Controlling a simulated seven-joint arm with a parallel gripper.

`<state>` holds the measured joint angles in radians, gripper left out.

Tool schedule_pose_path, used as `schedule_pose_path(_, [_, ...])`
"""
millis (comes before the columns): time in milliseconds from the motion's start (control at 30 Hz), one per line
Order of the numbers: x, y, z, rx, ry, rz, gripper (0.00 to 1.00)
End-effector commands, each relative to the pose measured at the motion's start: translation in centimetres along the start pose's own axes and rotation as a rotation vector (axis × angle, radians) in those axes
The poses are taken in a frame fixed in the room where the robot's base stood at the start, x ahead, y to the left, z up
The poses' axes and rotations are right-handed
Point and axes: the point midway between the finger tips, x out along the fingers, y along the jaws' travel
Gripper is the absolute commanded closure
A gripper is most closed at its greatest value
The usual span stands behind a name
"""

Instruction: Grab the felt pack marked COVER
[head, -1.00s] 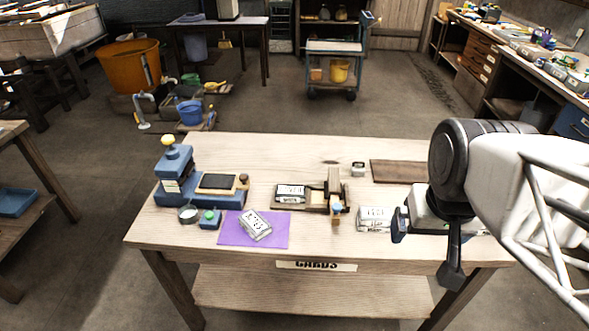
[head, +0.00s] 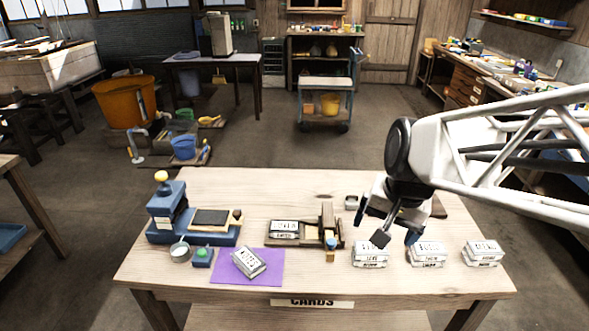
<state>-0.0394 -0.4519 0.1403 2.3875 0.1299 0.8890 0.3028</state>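White packs with black lettering lie on the wooden table. The lettering is too small for me to pick out COVER surely. One pack (head: 249,262) lies tilted on a purple mat (head: 222,272). Another pack (head: 284,229) is in a wooden holder (head: 311,233). Three stacks stand on the right: a left stack (head: 370,256), a middle stack (head: 427,256) and a right stack (head: 483,254). My gripper (head: 397,237) is above the table by the left and middle stacks, fingers apart and nothing seen between them. Its height above them is unclear.
The table's front edge bears a CARDS label (head: 312,303).

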Motion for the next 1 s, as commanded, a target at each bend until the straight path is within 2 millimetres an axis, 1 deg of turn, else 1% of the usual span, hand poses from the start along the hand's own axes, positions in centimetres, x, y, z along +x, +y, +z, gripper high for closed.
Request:
schedule_pose_path(33, [0.7,-0.8,-0.9,0.032,-0.014,-0.007,0.06])
schedule_pose_path(200, [2.5,-3.3,-3.7,0.158,-0.047,-0.034,0.06])
schedule_pose_path(367, [4.5,-5.7,-6.2,0.279,-0.082,-0.054,0.06])
schedule_pose_path(567, [7.6,-8.7,-9.2,0.434,-0.128,-0.071,0.06])
schedule_pose_path(767, [11.1,-11.6,-11.9,0.59,-0.175,-0.078,0.06])
schedule_pose_path(1000, [15.9,-15.1,-14.8,0.78,-0.23,-0.076,0.06])
